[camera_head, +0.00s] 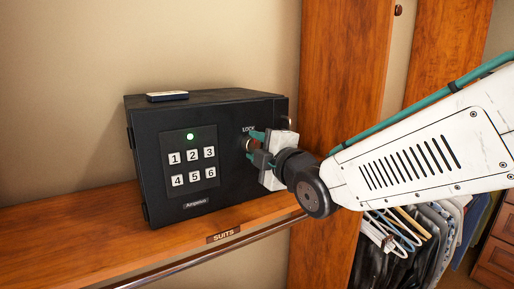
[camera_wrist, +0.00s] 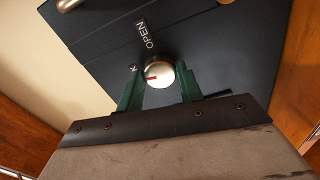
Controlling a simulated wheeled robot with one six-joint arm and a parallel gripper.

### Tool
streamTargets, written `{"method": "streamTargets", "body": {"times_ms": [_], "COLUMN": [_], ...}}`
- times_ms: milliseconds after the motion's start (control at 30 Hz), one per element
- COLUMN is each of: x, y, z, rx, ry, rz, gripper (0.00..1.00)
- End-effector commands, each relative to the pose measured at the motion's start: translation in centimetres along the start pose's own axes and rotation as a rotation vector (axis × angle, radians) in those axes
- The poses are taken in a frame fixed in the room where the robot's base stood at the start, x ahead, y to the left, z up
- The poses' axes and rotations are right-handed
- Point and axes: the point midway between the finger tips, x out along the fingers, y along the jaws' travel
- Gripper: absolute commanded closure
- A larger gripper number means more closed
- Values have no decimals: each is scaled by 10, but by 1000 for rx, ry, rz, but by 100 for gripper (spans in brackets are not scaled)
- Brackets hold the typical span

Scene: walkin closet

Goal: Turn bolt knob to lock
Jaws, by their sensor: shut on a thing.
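The bolt knob (camera_head: 249,145) is a small round metal knob on the right of the black safe's front (camera_head: 222,120), below the word LOCK. In the wrist view the silver knob (camera_wrist: 158,74) sits between the two green fingers of my gripper (camera_wrist: 159,80), which are shut on its sides. A red mark on the knob's face points left, towards a label of which only a K shows; a finger hides the rest. The OPEN label (camera_wrist: 145,34) is above the knob. In the head view my gripper (camera_head: 254,146) partly covers the knob.
The safe has a keypad (camera_head: 191,167) under a lit green light (camera_head: 190,137). A small dark and white object (camera_head: 167,96) lies on top of it. The safe stands on a wooden shelf (camera_head: 80,245), with a wooden upright (camera_head: 338,60) to the right and hanging clothes (camera_head: 425,245) below.

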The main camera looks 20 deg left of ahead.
Motion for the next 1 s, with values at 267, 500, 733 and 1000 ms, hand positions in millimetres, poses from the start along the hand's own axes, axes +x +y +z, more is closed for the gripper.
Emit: {"method": "streamTargets", "body": {"times_ms": [267, 500, 733, 1000], "x": [0, 0, 0, 0], "y": [0, 0, -1, 0], "z": [0, 0, 1, 0], "rx": [-87, -105, -104, -104], "ry": [-1, -1, -1, -1], "rz": [-1, -1, -1, -1], "gripper": [86, 86, 86, 42]}}
